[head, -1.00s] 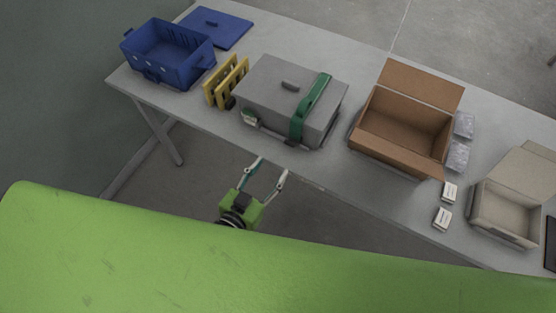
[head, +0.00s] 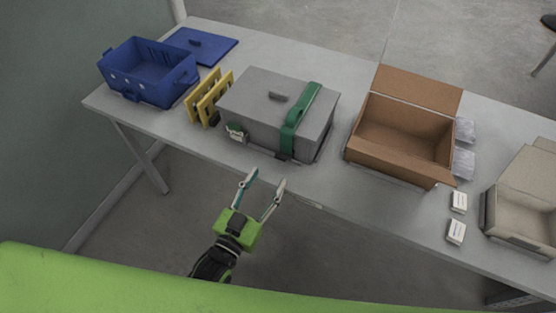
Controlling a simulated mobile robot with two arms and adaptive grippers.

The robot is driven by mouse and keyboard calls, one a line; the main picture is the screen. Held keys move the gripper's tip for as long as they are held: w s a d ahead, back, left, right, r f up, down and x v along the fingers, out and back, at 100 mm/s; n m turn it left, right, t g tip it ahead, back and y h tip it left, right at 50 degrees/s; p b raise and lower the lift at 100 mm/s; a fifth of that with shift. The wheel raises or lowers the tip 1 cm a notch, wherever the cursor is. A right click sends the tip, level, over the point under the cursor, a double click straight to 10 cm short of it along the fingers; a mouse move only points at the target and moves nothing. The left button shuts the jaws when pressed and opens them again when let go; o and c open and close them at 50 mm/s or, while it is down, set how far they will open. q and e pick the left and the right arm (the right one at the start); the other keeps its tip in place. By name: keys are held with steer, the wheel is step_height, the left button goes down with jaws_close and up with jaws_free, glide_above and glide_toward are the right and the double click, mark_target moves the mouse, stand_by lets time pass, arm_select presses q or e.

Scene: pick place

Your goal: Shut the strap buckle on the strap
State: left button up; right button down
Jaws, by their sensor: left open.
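A grey lidded case (head: 262,101) stands on the table, left of centre in the head view. A green strap (head: 301,112) runs over its lid and down its front right side. A small green and white piece (head: 236,131) sits at the lower left of the case front; I cannot tell whether it is part of the buckle. A dark piece (head: 284,156) lies at the strap's lower end. My left gripper (head: 263,180) is open and empty, in front of the table edge and below the case. My right gripper is not in view.
A blue crate (head: 150,75), its blue lid (head: 203,45) and yellow slatted pieces (head: 209,97) are left of the case. An open cardboard box (head: 404,133), clear packets (head: 463,163), small white boxes (head: 459,202) and a beige box (head: 522,203) are to the right.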

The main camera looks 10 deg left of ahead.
mark_target(282, 158)
arm_select(q)
steer(key=x, duration=0.7)
steer(key=shift+w+f+p, duration=0.1)
steer(key=shift+w+p, duration=0.1)
steer(key=shift+p, duration=0.1)
